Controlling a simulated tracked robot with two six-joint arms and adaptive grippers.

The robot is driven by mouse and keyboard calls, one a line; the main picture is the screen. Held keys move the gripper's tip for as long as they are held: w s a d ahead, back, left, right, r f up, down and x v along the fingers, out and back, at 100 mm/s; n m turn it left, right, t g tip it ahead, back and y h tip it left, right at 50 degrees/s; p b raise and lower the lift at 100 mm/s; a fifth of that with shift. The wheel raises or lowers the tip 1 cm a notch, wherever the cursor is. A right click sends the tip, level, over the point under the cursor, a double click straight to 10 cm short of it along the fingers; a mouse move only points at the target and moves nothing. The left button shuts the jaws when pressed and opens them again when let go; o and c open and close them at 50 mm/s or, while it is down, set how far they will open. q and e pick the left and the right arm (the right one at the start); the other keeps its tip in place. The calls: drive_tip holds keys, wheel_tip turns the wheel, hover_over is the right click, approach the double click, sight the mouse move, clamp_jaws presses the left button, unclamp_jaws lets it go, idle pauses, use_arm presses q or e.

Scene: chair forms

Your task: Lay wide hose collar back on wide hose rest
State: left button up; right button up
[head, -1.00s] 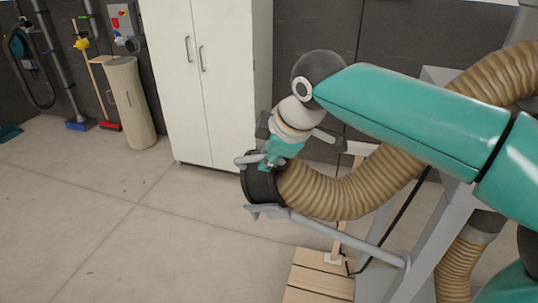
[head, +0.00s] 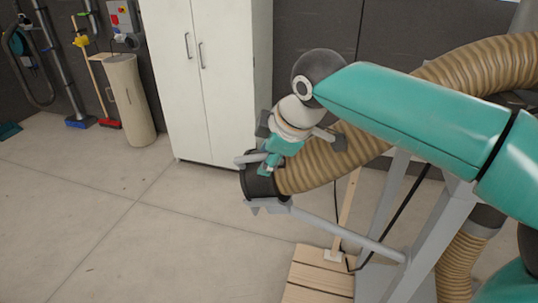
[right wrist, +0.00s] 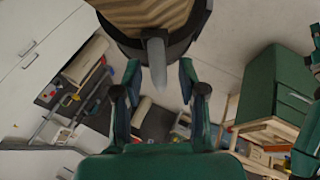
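The wide hose collar (head: 258,186) is a black ring on the end of the beige ribbed hose, mid-picture in the head view. It sits at the grey wide hose rest (head: 335,229), whose forked end shows beneath it. The collar hides most of that contact. My right gripper (head: 268,167) is at the collar's upper side. In the right wrist view, my right gripper (right wrist: 158,75) has its fingers apart, with the collar's grey handle (right wrist: 157,62) between them and gaps on both sides. The collar's dark rim (right wrist: 190,38) is beyond the fingertips. My left gripper is not in view.
A white cabinet (head: 215,80) stands behind the collar. A grey frame (head: 425,245) carries the rest at the right, with a slatted wooden piece (head: 318,272) below. Brooms and a beige bin (head: 127,100) stand at the back left. The floor at left is clear.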

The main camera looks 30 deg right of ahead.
drive_tip(key=shift+f, duration=0.1)
drive_tip(key=v, duration=1.2)
idle(0.4)
